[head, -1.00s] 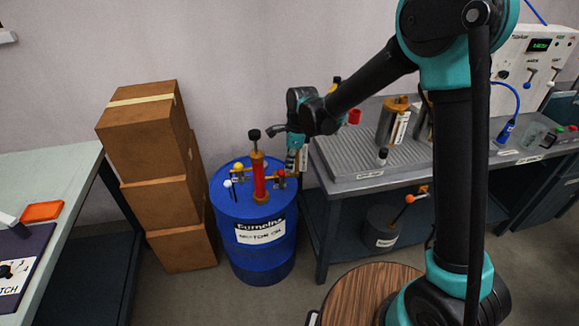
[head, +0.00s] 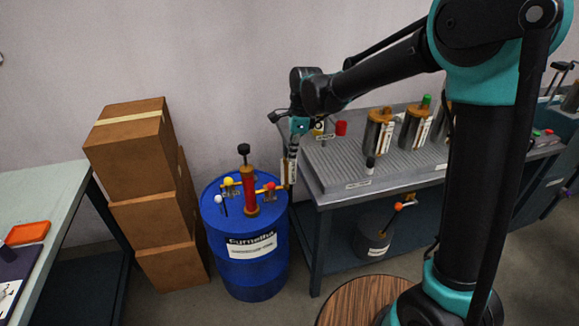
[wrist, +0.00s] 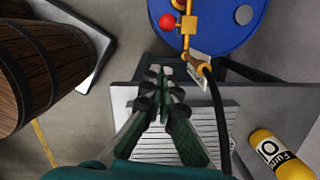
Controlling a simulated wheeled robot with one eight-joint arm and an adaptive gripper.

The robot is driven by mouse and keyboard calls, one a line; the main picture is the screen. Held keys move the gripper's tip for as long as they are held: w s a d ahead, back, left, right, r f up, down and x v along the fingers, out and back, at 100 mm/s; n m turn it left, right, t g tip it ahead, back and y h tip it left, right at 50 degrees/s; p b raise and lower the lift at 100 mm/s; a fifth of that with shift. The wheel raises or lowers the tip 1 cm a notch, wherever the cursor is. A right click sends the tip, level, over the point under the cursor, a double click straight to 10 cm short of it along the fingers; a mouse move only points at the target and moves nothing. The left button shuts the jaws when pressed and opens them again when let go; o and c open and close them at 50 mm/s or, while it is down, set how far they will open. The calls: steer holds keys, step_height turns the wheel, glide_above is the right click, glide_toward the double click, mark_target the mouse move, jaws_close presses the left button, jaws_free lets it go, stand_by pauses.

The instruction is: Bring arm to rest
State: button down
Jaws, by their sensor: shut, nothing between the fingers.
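My arm reaches across the upper right of the head view, with its wrist above the gap between the blue drum (head: 246,270) and the workbench. My gripper (wrist: 162,72) is shut and empty in the wrist view, pointing down over the edge of the ribbed bench top. In the head view the gripper is small and its fingers are hard to make out. The drum carries a red pump (head: 250,190) with a black knob, and yellow, white and red levers. The drum top with its red ball (wrist: 167,21) also shows in the wrist view, beyond the fingertips.
The workbench (head: 335,200) holds several tube canisters (head: 378,132) and a red cap (head: 341,128). Stacked cardboard boxes (head: 135,150) stand left of the drum. A yellow cylinder (wrist: 280,155) lies near the gripper's right. A wooden round top (head: 365,298) is in front.

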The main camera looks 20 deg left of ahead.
steer(key=s+d+f+n+t, duration=0.15)
steer(key=d+n, duration=0.45)
steer(key=d, duration=1.7)
steer(key=s+d+f+n+t+h, duration=0.1)
steer(key=s+d+f+n, duration=0.2)
steer(key=s+d, duration=0.3)
steer(key=s+d+f+n+t, duration=0.2)
steer(key=s+d, duration=0.4)
steer(key=d, duration=0.4)
steer(key=f+n, duration=0.1)
steer(key=n, duration=0.1)
steer(key=shift+s+d+f+n+h, duration=0.2)
steer(key=shift+s+d+n+h, duration=0.1)
steer(key=shift+d+n+h, duration=0.1)
